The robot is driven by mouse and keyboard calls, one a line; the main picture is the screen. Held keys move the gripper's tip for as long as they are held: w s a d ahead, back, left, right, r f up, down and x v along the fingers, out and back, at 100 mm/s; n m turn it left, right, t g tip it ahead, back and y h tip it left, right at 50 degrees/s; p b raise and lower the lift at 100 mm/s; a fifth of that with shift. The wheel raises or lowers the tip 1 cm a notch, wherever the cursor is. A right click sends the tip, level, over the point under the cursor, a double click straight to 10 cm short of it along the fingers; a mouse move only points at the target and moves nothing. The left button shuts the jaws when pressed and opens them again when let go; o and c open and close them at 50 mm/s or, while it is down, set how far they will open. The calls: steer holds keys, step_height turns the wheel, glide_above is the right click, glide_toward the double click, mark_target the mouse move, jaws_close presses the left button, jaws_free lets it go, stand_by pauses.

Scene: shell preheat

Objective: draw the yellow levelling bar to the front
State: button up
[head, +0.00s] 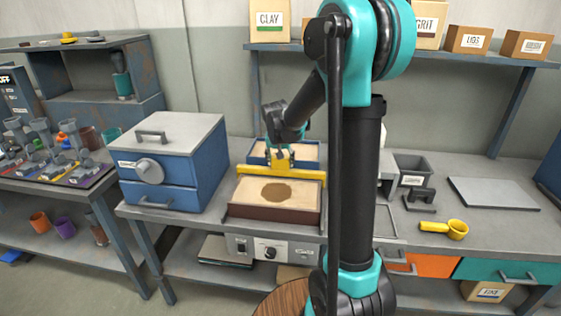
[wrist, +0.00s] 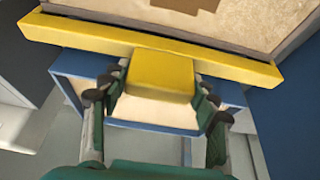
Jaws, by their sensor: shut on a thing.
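The yellow levelling bar (head: 308,173) lies across the back of a sand-filled tray (head: 272,213) in the head view. In the wrist view the long bar (wrist: 215,62) runs from side to side, with a block-shaped yellow grip (wrist: 160,76) standing out from its middle. My gripper (head: 281,154) is shut on this grip, with a finger on each side of it in the wrist view (wrist: 158,88). The sand is pale, with a darker brown patch (head: 277,192) in the middle, in front of the bar. My arm hides part of the bench to the right.
Behind the bar is a blue-edged box (head: 258,151) with a pale inside. A blue oven-like cabinet (head: 172,165) stands left of the tray. A control panel (head: 270,250) is below the tray's front. A yellow scoop (head: 456,230) lies at right.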

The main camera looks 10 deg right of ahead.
steer(key=s+a, duration=0.3)
steer(key=s, duration=0.7)
steer(key=s+a, duration=0.3)
steer(key=s, duration=0.7)
steer(key=shift+s+a, duration=0.2)
steer(key=shift+a, duration=0.05)
steer(key=o, duration=1.7)
steer(key=shift+s, duration=0.1)
steer(key=v, duration=1.2)
